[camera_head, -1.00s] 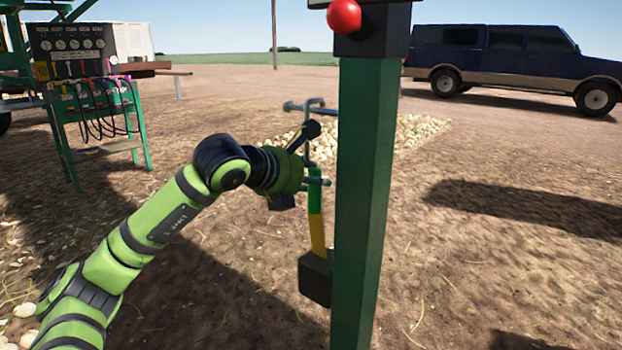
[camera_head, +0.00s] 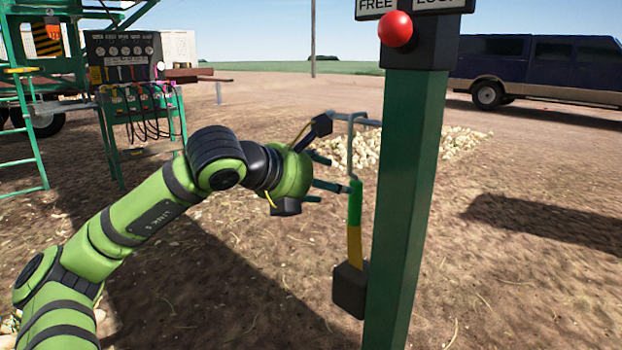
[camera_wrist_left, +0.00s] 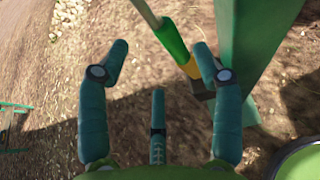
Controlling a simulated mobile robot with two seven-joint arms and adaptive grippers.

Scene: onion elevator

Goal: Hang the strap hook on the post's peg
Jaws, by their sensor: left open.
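The grey strap hook (camera_head: 350,150) is over the peg (camera_head: 370,122) on the left side of the green post (camera_head: 402,210) and appears to hang there. Below it the green and yellow strap (camera_head: 355,215) hangs down to a black block (camera_head: 350,290) beside the post. My left gripper (camera_head: 333,158) is just left of the hook with its fingers spread and nothing held. In the left wrist view the fingers (camera_wrist_left: 160,55) are wide apart, and the strap (camera_wrist_left: 174,42) lies beyond them, clear of the grip. The peg's outer end is partly hidden by a finger. My right gripper is not in view.
A red ball knob (camera_head: 396,29) and signs top the post. A pipe stand with gauges and hoses (camera_head: 135,75) is at the back left. The ground between is open.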

